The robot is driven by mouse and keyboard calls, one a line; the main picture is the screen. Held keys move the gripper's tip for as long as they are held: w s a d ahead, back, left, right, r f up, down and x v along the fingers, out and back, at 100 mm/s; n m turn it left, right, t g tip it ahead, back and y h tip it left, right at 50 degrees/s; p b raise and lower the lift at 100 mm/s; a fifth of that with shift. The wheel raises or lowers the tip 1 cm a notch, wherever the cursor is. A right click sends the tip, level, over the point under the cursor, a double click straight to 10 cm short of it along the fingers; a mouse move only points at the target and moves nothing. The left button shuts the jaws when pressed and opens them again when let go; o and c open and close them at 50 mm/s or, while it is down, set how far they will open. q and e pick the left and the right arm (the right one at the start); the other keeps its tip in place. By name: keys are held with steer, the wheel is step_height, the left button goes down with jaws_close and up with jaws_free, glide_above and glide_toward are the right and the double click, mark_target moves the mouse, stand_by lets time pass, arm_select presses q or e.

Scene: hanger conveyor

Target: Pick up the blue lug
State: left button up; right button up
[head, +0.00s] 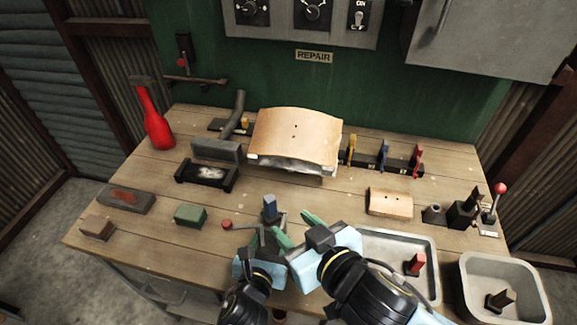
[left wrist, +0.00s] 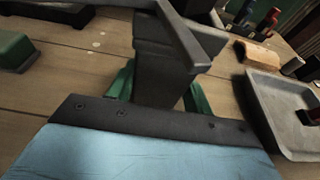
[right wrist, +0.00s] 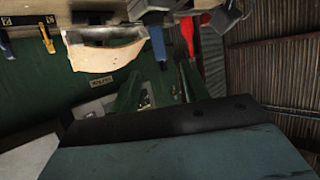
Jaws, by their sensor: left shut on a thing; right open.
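The blue lug (head: 270,203) stands upright in the top of a dark holder held by my left gripper, near the table's front edge. My left gripper (head: 265,238) is shut on this dark holder (left wrist: 168,70), whose body sits between the green fingers in the left wrist view.
A grey tray (head: 432,240) with a red lug (head: 415,263) lies right of my right gripper. A grey basin (head: 540,290) is farther right. A green block (head: 190,214) lies to the left. A curved tan panel (head: 296,135) and a rack (head: 366,160) with coloured handles stand behind.

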mark_target(271, 212)
steer(key=w+a+f, duration=0.2)
steer(key=w+f, duration=0.1)
steer(key=w+a+f, duration=0.1)
steer(key=w, duration=0.1)
steer(key=shift+w+a+f, duration=0.1)
steer(key=shift+w+f, duration=0.05)
steer(key=shift+f, duration=0.15)
steer(key=shift+r+x, duration=0.15)
steer(key=shift+x, duration=1.2)
steer(key=shift+r+x, duration=0.15)
steer(key=shift+x, duration=1.25)
steer(key=shift+w, duration=0.2)
jaws_close()
